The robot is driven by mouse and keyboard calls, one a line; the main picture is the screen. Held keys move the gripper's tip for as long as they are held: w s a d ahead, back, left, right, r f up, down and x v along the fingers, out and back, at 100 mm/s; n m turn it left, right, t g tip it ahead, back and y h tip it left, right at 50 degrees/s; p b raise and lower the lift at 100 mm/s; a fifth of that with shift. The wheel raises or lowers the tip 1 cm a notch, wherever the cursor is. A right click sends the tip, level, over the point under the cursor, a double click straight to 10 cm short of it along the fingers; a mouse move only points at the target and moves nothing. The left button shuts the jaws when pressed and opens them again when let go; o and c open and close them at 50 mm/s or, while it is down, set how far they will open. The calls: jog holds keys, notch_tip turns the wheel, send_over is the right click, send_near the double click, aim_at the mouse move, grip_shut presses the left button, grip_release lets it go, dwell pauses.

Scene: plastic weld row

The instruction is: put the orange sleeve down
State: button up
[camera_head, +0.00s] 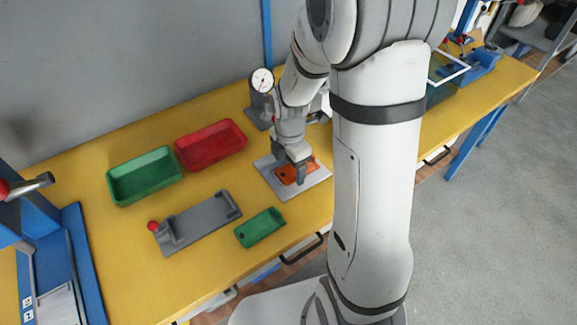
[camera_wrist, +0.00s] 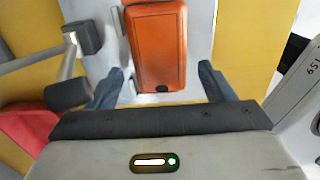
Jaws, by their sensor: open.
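The orange sleeve (camera_head: 287,174) lies on a light grey plate (camera_head: 312,181) on the yellow workbench. In the wrist view the sleeve (camera_wrist: 157,47) is a flat orange piece with rounded corners, with a dark spot at its near end. My gripper (camera_head: 293,168) is over the sleeve, pointing down. In the wrist view my gripper's fingers (camera_wrist: 164,85) stand apart on either side of the sleeve's near end, with a visible gap on both sides. Part of the sleeve is hidden by my gripper in the head view.
A green tray (camera_head: 145,178) and a red tray (camera_head: 211,146) stand left of the plate. A grey fixture with a red knob (camera_head: 153,226) and a green part (camera_head: 260,228) lie nearer the front edge. A dial gauge (camera_head: 262,81) stands behind the plate.

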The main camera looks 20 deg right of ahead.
aim_at(290, 171)
notch_tip(290, 171, up, 11)
jog(key=s+r+m+t, duration=0.1)
jog(key=s+r+m, duration=0.1)
jog(key=s+m, duration=0.5)
jog(key=s+r+m+t, duration=0.1)
jog(key=s+r+m, duration=0.2)
jog(key=s+m, duration=0.4)
jog(key=m, duration=0.7)
jog(key=shift+a+r+m+t+p, duration=0.2)
jog(key=shift+r+m+t+p, duration=0.05)
jog(key=shift+m+t+p, duration=0.1)
jog(key=shift+w+r, duration=0.1)
